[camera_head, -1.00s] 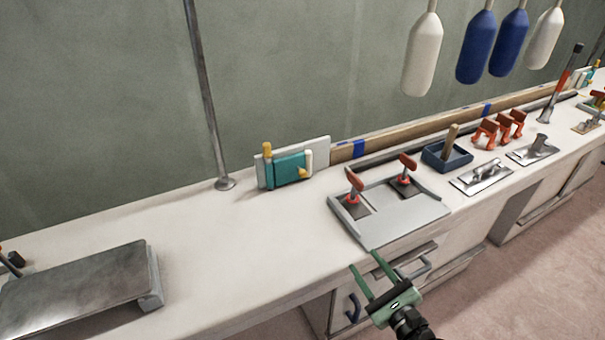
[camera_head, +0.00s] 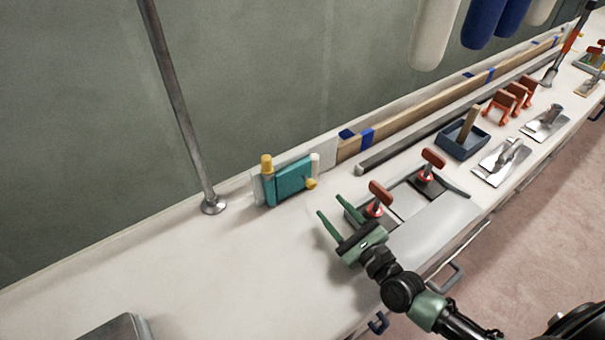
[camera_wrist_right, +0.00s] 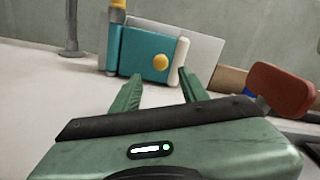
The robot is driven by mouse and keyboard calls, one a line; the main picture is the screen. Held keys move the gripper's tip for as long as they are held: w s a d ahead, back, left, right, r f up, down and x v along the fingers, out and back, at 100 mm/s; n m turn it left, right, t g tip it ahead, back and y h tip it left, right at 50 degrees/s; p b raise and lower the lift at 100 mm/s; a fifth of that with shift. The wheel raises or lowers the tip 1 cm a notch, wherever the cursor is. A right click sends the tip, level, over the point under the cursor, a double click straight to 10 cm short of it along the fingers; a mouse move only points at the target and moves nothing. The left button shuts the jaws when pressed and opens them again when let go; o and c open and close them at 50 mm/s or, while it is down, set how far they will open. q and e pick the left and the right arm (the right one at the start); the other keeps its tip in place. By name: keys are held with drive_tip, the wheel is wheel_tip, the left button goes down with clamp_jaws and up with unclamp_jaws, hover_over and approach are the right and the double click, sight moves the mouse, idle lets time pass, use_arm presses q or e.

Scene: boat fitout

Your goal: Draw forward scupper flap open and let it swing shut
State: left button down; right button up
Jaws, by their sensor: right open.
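The scupper flap (camera_head: 291,184) is a teal panel on a pale backing plate (camera_head: 323,150), standing upright at the back of the white counter. It has a yellow knob (camera_head: 311,183), a yellow-topped post on its left and a white post on its right. The flap looks closed. In the right wrist view the teal flap (camera_wrist_right: 140,52) and its yellow knob (camera_wrist_right: 160,62) lie ahead, beyond the fingertips. My right gripper (camera_head: 329,208) is open and empty above the counter, a short way in front of the flap and apart from it. My left gripper is not in view.
A grey tray (camera_head: 440,226) with red-handled tools (camera_head: 380,193) sits right beside my right gripper. A blue box (camera_head: 464,144), orange clamps (camera_head: 503,103) and metal trowels (camera_head: 500,162) stand farther right. A metal post (camera_head: 183,110) rises left of the flap.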

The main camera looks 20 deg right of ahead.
sight(313, 187)
drive_tip(key=shift+w, duration=0.25)
drive_tip(key=shift+w+a, duration=0.15)
drive_tip(key=shift+w, duration=0.2)
drive_tip(key=x, duration=0.6)
drive_tip(key=shift+w+a, duration=0.1)
drive_tip(key=shift+w, duration=0.05)
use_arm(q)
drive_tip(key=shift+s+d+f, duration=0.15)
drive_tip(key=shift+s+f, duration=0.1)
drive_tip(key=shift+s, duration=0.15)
use_arm(e)
drive_tip(key=shift+w+r, duration=0.1)
clamp_jaws()
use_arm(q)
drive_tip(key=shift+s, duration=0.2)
